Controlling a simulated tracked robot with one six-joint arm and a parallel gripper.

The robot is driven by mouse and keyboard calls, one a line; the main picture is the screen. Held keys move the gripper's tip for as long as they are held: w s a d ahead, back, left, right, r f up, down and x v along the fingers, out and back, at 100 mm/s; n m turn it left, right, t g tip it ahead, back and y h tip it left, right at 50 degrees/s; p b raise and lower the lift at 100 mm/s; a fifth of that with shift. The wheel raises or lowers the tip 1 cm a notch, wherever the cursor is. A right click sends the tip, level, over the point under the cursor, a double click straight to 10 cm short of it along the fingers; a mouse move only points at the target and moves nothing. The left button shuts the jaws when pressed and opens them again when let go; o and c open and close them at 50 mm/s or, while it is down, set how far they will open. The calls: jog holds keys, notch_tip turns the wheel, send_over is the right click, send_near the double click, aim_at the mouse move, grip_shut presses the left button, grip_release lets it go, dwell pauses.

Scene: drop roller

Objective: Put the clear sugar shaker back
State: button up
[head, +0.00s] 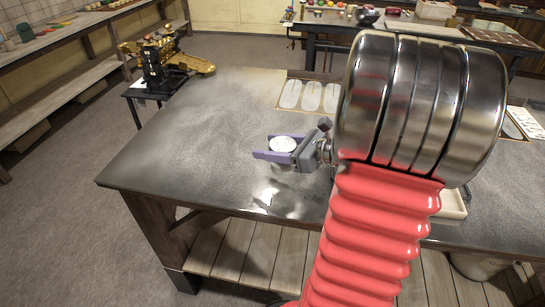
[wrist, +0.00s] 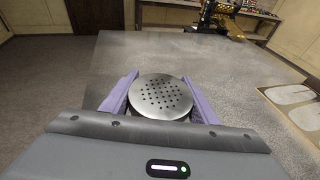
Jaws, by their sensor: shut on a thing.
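The sugar shaker shows as a round metal lid with many small holes in the wrist view (wrist: 160,96). In the head view its pale round top (head: 282,144) sits between the purple fingers, with a bit of its body just below. My gripper (head: 276,149) is shut on the shaker, with one purple finger on each side; it also shows in the wrist view (wrist: 160,98). The shaker looks upright, over the grey worktop (head: 190,135). I cannot tell whether its base touches the worktop. Most of its body is hidden by the fingers and lid.
A framed panel with pale oval shapes (head: 311,95) lies at the worktop's back. A pale tray (head: 453,205) is partly hidden behind my red arm. A black and gold machine (head: 160,58) stands on a small table at back left. The worktop's left part is clear.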

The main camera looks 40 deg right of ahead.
jog(key=shift+f, duration=1.85)
jog(key=o, duration=1.2)
jog(key=shift+f, duration=0.1)
jog(key=shift+s+d+r, duration=0.2)
jog(key=shift+s+r, duration=0.05)
jog(key=shift+s, duration=0.3)
jog(key=v, duration=1.1)
